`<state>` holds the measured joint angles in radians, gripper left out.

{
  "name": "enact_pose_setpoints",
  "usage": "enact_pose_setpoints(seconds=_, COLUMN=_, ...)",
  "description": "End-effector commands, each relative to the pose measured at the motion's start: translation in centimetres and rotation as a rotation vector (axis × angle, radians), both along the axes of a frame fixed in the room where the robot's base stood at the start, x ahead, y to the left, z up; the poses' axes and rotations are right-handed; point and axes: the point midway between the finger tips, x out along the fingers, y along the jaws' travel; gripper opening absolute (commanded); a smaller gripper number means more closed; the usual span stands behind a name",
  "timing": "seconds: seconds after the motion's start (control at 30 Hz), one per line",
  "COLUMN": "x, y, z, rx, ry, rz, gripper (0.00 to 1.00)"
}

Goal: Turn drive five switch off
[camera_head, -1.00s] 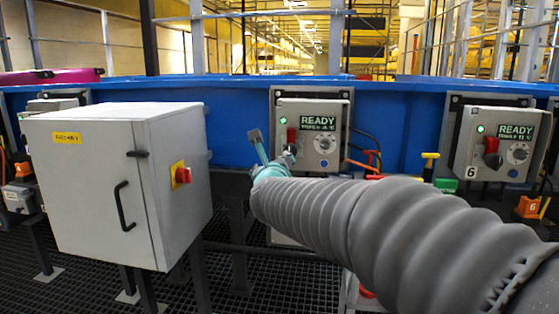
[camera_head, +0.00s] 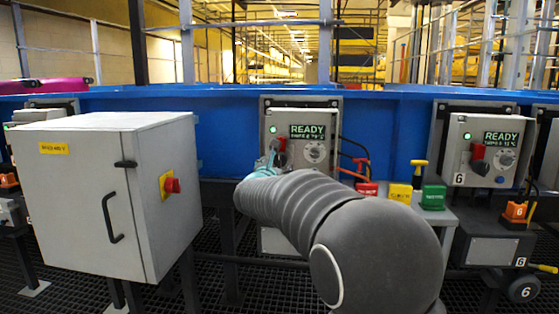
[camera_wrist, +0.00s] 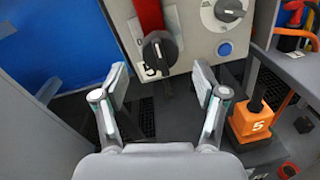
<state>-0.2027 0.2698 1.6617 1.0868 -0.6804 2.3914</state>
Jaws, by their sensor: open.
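The drive five box (camera_head: 315,158) is a grey panel on the blue conveyor side, with a lit green lamp and a display reading READY. Its rotary switch (camera_wrist: 160,52) has a black knob and a red part pointing up, above a label 5 in the wrist view. In the head view the red part of the switch (camera_head: 281,145) shows just above my gripper (camera_head: 268,160), which is partly hidden by my arm. In the wrist view my gripper (camera_wrist: 160,88) is open and empty. Its fingers are apart, below and to either side of the knob, with no clear contact.
A grey dial (camera_wrist: 229,8) and a blue button (camera_wrist: 225,49) sit right of the switch. An orange block marked 5 (camera_wrist: 252,120) is at lower right. A large grey cabinet (camera_head: 85,200) stands left of my arm. The drive six box (camera_head: 490,150) is at right.

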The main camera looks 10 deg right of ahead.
Motion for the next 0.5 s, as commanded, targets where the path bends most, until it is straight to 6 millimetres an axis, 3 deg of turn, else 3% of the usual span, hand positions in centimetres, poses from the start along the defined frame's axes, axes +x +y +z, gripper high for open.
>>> enact_pose_setpoints(seconds=0.2, x=3.1, y=-1.2, z=0.1, rx=-0.002, ry=0.001, rz=0.000, gripper=0.71)
enact_pose_setpoints(seconds=0.5, x=4.5, y=-1.8, z=0.0, rx=-0.002, ry=0.001, rz=0.001, gripper=0.71)
